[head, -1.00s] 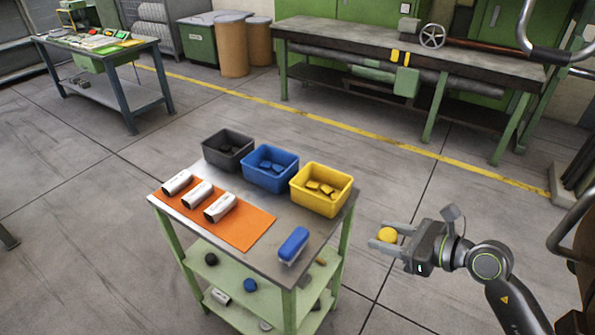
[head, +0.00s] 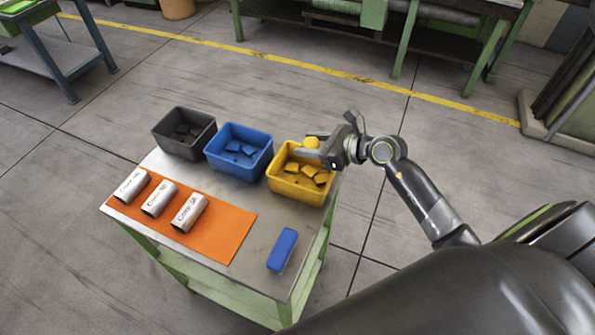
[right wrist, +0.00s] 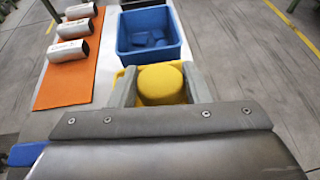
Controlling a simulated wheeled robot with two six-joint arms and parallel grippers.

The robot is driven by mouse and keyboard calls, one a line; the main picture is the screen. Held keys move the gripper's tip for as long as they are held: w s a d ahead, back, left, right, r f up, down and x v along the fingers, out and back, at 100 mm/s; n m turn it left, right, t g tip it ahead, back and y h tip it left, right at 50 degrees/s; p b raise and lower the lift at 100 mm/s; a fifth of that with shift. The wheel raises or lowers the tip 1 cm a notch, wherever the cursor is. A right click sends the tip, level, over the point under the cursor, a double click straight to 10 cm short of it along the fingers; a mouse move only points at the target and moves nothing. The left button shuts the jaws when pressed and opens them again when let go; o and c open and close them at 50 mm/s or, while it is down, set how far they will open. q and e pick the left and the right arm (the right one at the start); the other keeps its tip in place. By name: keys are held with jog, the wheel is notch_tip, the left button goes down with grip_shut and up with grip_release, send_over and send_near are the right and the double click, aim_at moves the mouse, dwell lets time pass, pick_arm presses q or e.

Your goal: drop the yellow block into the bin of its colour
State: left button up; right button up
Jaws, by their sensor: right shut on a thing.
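The yellow block (head: 311,142) is a small rounded piece. My right gripper (head: 308,146) is shut on it and holds it above the back part of the yellow bin (head: 283,187). The right wrist view shows the block (right wrist: 160,84) between the two grey fingers (right wrist: 160,88), with a little of the yellow bin's rim behind it. Several yellow pieces lie inside the yellow bin. My left gripper is not in view.
The blue bin (head: 214,158) and the dark grey bin (head: 163,141) stand to the left, with pieces inside. Labelled silver tubes (head: 160,198) lie on an orange mat (head: 226,228). A blue block-like item (head: 282,250) lies near the table's front right.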

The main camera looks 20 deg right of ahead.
notch_tip(320, 180, down, 5)
jog(key=b, duration=0.4)
jog(key=shift+f, duration=0.3)
jog(key=shift+r, duration=0.1)
jog(key=o, duration=1.1)
jog(key=shift+c, duration=0.2)
